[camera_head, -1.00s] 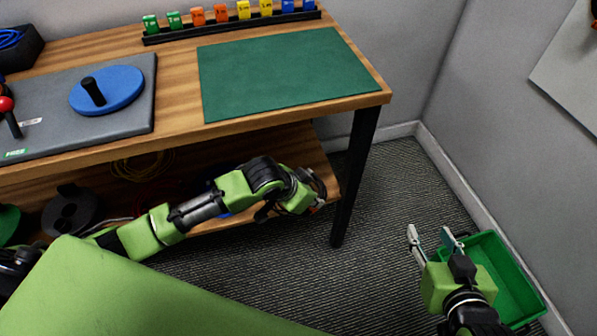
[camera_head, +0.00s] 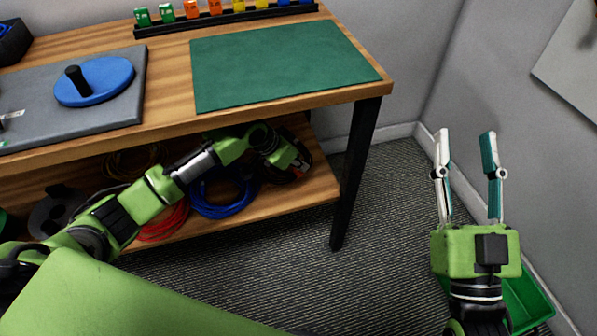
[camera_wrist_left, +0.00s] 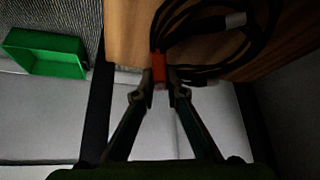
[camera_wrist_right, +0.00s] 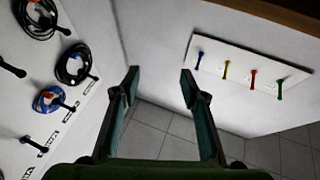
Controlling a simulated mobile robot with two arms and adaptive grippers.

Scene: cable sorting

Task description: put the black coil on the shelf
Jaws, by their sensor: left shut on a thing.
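The black coil (camera_wrist_left: 215,40) shows in the left wrist view as dark loops over a wooden board, with an orange band (camera_wrist_left: 158,68) around it. My left gripper (camera_wrist_left: 166,78) is shut on the coil at this band. In the head view my left gripper (camera_head: 292,170) is low over the right end of the lower wooden shelf (camera_head: 318,187), under the bench top, and mostly hides the coil. I cannot tell if the coil touches the shelf. My right gripper (camera_head: 468,145) is open and empty, out over the floor to the right.
A blue coil (camera_head: 222,208), a red coil (camera_head: 165,224) and a yellow coil (camera_head: 125,163) lie on the shelf. A black bench leg (camera_head: 355,170) stands at the shelf's right end. A green bin (camera_head: 530,305) is on the floor, partly behind my right arm.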

